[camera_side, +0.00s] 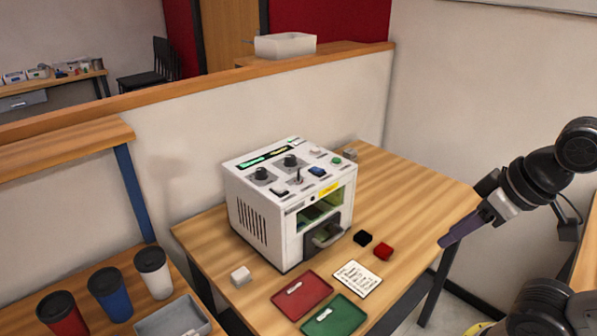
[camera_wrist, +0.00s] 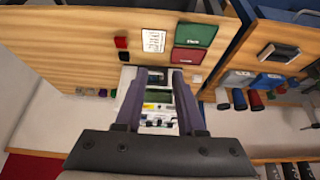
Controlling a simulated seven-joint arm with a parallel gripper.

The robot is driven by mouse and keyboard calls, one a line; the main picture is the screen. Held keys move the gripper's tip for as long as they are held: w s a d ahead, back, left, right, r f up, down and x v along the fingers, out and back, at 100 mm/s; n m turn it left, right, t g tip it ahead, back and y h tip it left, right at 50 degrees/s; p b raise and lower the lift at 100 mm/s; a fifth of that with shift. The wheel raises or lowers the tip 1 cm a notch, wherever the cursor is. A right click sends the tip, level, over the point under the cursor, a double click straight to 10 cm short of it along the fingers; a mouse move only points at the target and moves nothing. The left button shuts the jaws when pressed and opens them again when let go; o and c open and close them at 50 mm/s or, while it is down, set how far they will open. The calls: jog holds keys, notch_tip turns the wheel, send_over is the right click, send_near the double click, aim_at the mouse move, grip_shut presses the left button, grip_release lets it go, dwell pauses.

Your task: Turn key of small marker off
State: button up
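The small marker (camera_side: 262,225) is a white box on the wooden table, with a dark-handled door at its front. Its top panel carries two black round knobs (camera_side: 261,174), a small upright lever or key (camera_side: 297,178), coloured buttons and a lit green display. I cannot tell surely which control is the key. My gripper (camera_side: 443,242) is right of the marker, well apart from it, pointing down and left. In the wrist view the marker (camera_wrist: 159,107) shows between the two purple fingers of my gripper (camera_wrist: 157,72), which are apart and empty.
A red tray (camera_side: 301,294), a green tray (camera_side: 335,316), a written card (camera_side: 357,279), a black block (camera_side: 363,238) and a red block (camera_side: 383,252) lie before the marker. A white block (camera_side: 241,277) lies front left. Several cups stand on the left table. A low wall runs behind.

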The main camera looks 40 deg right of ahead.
jog(key=w+d+r+m+g+h, duration=0.1)
jog(key=w+r+m+h, duration=0.1)
jog(key=w+r+m, duration=1.1)
jog(key=n+g+h, duration=0.1)
jog(key=n, duration=0.3)
send_over(298, 171)
jog(key=s+a, duration=0.4)
notch_tip(298, 171, down, 4)
jog(key=x, duration=1.2)
jog(key=shift+s+d+f, duration=0.1)
jog(key=shift+d+f, duration=0.15)
jog(key=shift+f, duration=0.15)
grip_shut()
